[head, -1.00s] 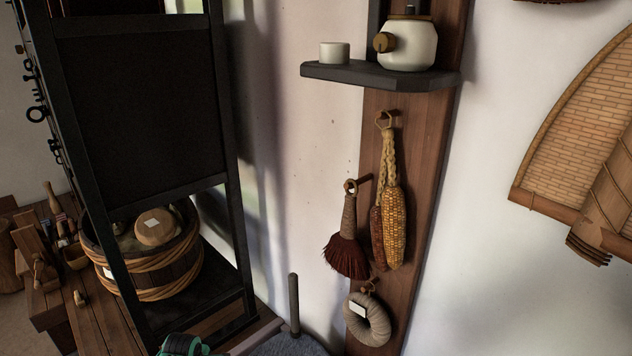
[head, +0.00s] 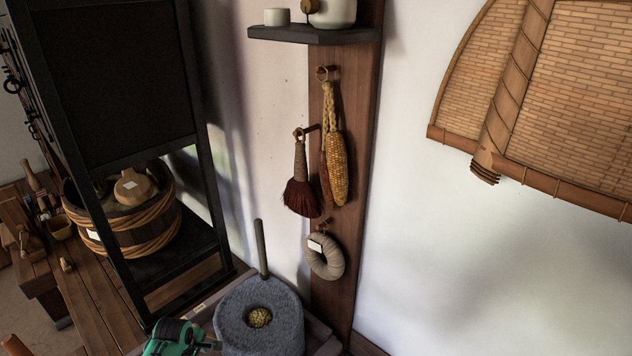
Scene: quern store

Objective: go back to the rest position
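A green and black part (head: 172,338) at the bottom edge, left of the stone quern, looks like my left gripper or the end of its arm. It is cut off by the frame, and I cannot tell whether its fingers are open or what they hold. My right gripper is not in view. The grey stone quern (head: 282,312) has an upright handle and a yellow grainy heap (head: 259,317) in its middle.
A black frame stand (head: 112,85) rises at left, with a wooden bucket (head: 140,238) behind its posts. A wooden post carries a shelf (head: 315,36), a brush (head: 300,190), corn (head: 337,172) and a ring (head: 326,262). A woven tray (head: 560,70) hangs at right.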

